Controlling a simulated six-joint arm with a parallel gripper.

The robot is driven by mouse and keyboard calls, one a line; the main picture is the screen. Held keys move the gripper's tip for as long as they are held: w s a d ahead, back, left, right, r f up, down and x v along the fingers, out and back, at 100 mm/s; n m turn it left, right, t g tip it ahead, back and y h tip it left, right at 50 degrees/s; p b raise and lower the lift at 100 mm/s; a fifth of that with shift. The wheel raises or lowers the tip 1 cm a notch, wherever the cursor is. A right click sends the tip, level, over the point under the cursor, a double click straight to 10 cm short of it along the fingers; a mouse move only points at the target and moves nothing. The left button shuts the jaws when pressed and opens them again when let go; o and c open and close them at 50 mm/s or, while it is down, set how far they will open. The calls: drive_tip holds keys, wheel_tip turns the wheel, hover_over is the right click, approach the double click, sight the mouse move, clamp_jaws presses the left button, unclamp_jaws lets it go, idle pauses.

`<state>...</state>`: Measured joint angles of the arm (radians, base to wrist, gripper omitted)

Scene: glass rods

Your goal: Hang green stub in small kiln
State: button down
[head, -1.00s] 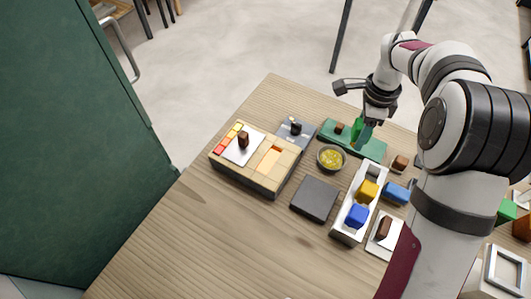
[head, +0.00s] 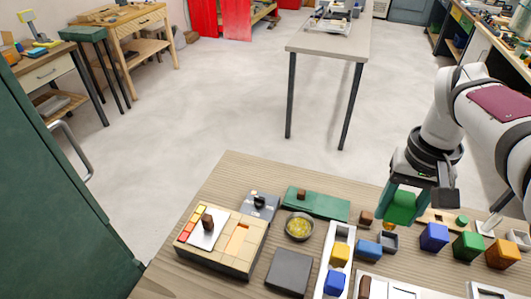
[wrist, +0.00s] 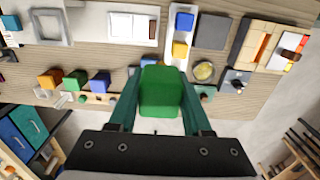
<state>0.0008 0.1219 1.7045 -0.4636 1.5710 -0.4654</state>
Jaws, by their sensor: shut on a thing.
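The green stub (head: 401,207) is a chunky green block. My gripper (head: 403,214) is shut on it, with a teal finger on each side, and holds it up over the back right of the table. In the wrist view the stub (wrist: 160,92) fills the space between the fingers. What looks like the small kiln, a tan brick box (head: 222,262), stands at the table's left, well apart from my gripper. Its top has an orange slot (head: 237,240) and a white plate (head: 206,240) with a brown knob. The kiln is at the upper right in the wrist view (wrist: 250,50).
A green slab (head: 325,206), a bowl of yellow bits (head: 299,228) and a dark pad (head: 289,272) lie between kiln and gripper. A white trough (head: 322,262) holds yellow and blue blocks. Blue (head: 434,237), green (head: 468,245) and orange (head: 502,251) cubes stand at right.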

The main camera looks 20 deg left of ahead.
idle(0.7)
drive_tip(key=w+a+f+n, duration=0.3)
drive_tip(key=a+f+n, duration=0.15)
drive_tip(key=a, duration=0.25)
drive_tip(key=n, duration=1.4)
approach(223, 238)
drive_tip(key=w+d+f, duration=0.1)
drive_tip(key=d+f, duration=0.1)
drive_tip(key=d, duration=0.2)
drive_tip(key=shift+m, duration=0.25)
drive_tip(key=shift+w+a+f, duration=0.1)
drive_tip(key=shift+a+f, duration=0.05)
drive_tip(key=shift+f, duration=1.35)
drive_tip(key=shift+w+a+f, duration=0.1)
drive_tip(key=shift+f, duration=1.4)
